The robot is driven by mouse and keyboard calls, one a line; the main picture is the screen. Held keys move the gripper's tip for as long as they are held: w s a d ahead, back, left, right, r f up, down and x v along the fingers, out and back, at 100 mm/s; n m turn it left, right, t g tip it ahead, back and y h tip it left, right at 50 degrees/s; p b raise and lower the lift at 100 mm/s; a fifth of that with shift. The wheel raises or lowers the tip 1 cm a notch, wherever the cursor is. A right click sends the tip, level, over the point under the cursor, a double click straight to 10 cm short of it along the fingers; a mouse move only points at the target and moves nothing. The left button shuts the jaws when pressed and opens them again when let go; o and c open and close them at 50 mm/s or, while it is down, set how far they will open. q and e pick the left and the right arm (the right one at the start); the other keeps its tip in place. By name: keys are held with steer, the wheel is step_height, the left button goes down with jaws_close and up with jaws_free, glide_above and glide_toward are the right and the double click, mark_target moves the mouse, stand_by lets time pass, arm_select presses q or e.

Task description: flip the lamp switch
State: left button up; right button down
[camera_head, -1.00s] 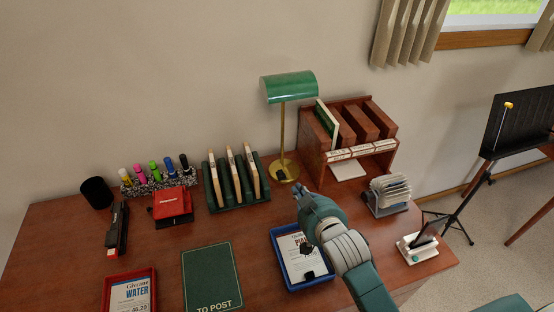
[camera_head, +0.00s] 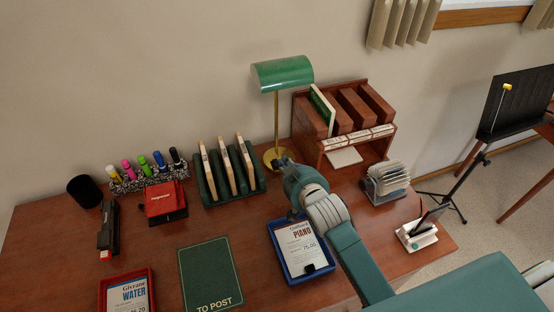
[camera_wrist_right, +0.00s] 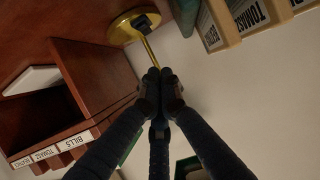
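The lamp has a green shade (camera_head: 282,73) on a thin brass stem (camera_head: 276,118) and stands upright at the back of the desk. Its round brass base (camera_head: 267,155) is partly hidden by my right gripper (camera_head: 283,163) in the head view. In the right wrist view, the base (camera_wrist_right: 119,31) shows at the top with a black switch (camera_wrist_right: 141,22) on it. My right gripper (camera_wrist_right: 160,74) has its fingertips together with nothing seen between them. They point toward the lamp, apart from the switch. My left gripper is not in view.
A wooden pigeonhole organizer (camera_head: 312,151) stands right of the lamp. A file rack (camera_head: 207,198) is on its left. A blue tray (camera_head: 287,279) lies below my right arm, with a card holder (camera_head: 384,188) to the right.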

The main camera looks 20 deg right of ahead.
mark_target(276, 163)
steer(key=w+f, duration=0.1)
steer(key=w, duration=0.1)
steer(key=w+f, duration=0.4)
steer(key=shift+w+a, duration=0.1)
steer(key=shift+w, duration=0.2)
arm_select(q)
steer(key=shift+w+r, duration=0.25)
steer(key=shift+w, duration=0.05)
arm_select(e)
steer(key=shift+w+f, duration=0.2)
steer(key=shift+f, duration=0.3)
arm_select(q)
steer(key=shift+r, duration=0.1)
